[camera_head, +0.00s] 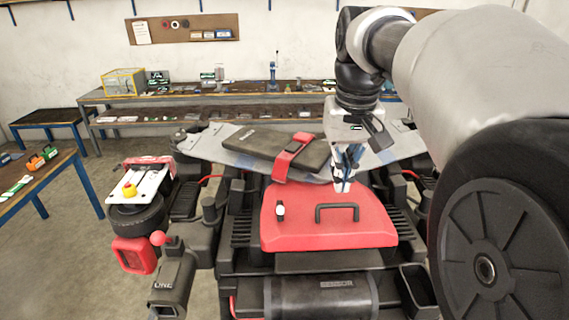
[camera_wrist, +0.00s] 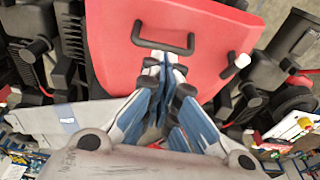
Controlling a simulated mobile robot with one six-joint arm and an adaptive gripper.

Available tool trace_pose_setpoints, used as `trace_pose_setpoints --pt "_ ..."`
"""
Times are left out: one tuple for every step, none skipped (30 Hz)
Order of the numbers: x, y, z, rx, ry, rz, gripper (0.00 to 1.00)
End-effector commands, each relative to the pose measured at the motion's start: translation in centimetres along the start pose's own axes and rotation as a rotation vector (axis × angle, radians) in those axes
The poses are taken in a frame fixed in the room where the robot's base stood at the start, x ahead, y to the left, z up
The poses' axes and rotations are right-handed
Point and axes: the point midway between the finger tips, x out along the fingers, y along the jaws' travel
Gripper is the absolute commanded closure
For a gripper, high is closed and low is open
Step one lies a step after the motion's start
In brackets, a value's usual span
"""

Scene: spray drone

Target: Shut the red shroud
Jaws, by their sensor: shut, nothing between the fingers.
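The red shroud (camera_head: 325,235) is a broad red cover over the middle of the spray drone, with a black bar handle (camera_head: 337,206) and a small white-and-black knob (camera_head: 279,210) on top. Its lid fills the upper middle of the wrist view (camera_wrist: 115,50). I cannot tell whether it sits fully flush. My gripper (camera_head: 344,187) is shut and empty, pointing down at the shroud's far edge, behind the handle. In the wrist view the fingertips (camera_wrist: 165,62) are close to the handle (camera_wrist: 162,47); contact is unclear.
A dark battery pack (camera_head: 255,146) with a red strap (camera_head: 293,155) lies on a grey plate behind the shroud. A red-knobbed lever (camera_head: 160,238) and a black nozzle body (camera_head: 172,280) stand at left. Benches (camera_head: 225,97) line the back wall.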

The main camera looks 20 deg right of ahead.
Motion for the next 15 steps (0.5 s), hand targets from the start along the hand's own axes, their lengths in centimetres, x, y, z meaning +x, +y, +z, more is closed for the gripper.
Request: trace_pose_setpoints --pt "1.0 0.0 0.1 0.0 -0.003 0.0 1.0" --pt "1.4 0.0 0.1 0.0 -0.002 0.0 1.0" --pt "2.0 0.0 0.1 0.0 -0.002 0.0 1.0" --pt "2.3 0.0 0.1 0.0 -0.001 0.0 1.0" --pt "2.7 0.0 0.0 0.0 -0.001 0.0 1.0" --pt "3.0 0.0 0.0 0.0 -0.001 0.0 1.0" --pt "3.2 0.0 0.0 0.0 0.0 0.0 1.0" --pt "3.4 0.0 0.0 0.0 0.0 0.0 1.0" --pt "3.6 0.0 0.0 0.0 0.001 0.0 1.0" --pt "3.7 0.0 0.0 0.0 0.001 0.0 1.0" --pt "3.8 0.0 0.0 0.0 0.001 0.0 1.0" --pt "3.8 0.0 0.0 0.0 0.001 0.0 1.0" --pt "3.9 0.0 0.0 0.0 0.001 0.0 1.0" --pt "3.9 0.0 0.0 0.0 0.001 0.0 1.0" --pt "3.8 0.0 0.0 0.0 0.001 0.0 1.0"
